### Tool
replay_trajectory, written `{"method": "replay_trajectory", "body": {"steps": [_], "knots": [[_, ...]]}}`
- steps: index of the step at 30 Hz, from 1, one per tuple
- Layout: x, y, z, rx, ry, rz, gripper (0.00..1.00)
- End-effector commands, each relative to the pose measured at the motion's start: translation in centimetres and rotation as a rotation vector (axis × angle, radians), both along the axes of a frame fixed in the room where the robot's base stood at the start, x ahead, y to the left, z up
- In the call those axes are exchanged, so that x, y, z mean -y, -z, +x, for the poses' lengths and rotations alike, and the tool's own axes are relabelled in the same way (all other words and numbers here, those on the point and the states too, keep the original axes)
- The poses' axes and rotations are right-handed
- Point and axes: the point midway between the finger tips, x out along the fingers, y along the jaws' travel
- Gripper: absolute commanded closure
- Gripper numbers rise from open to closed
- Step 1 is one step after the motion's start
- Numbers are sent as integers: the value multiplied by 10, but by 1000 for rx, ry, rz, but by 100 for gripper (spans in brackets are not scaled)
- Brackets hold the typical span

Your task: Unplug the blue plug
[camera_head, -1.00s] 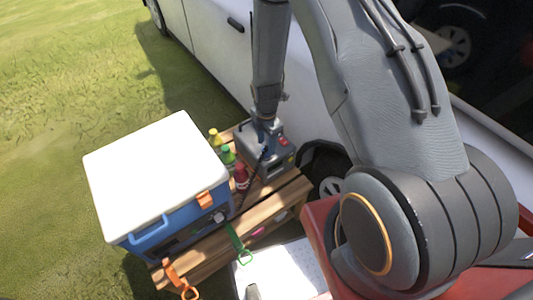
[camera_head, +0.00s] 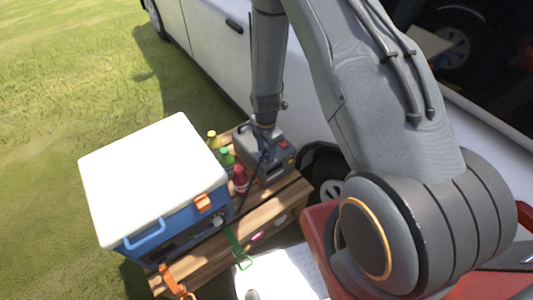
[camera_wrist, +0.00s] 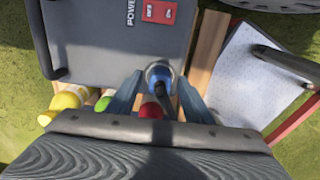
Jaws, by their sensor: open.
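The blue plug (camera_wrist: 158,74) has a pale round base and a dark cord bending back from it. In the wrist view it sits at the edge of the grey power box (camera_wrist: 120,30), whose face carries the word POWER and a red label. My gripper (camera_wrist: 160,82) is open, one finger on each side of the plug. I cannot tell whether the fingers touch it. In the head view my gripper (camera_head: 263,134) points down onto the grey power box (camera_head: 276,160), hiding most of the plug.
Yellow, green and red bottles (camera_head: 239,179) stand close by on the wooden table (camera_head: 268,208). A blue cooler with a white lid (camera_head: 155,170) stands at the left. A white vehicle (camera_head: 215,50) is behind. Orange and green straps (camera_head: 236,243) hang at the table's front.

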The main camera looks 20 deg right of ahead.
Motion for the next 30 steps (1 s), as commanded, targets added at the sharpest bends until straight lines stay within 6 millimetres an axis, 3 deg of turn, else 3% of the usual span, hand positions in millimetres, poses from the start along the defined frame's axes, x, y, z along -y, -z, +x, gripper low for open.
{"method": "replay_trajectory", "body": {"steps": [18, 26, 30], "knots": [[0, 0, 0, 0, 0, 0, 54], [0, 0, 0, 0, 0, 0, 98], [0, 0, 0, 0, 0, 0, 100]]}}
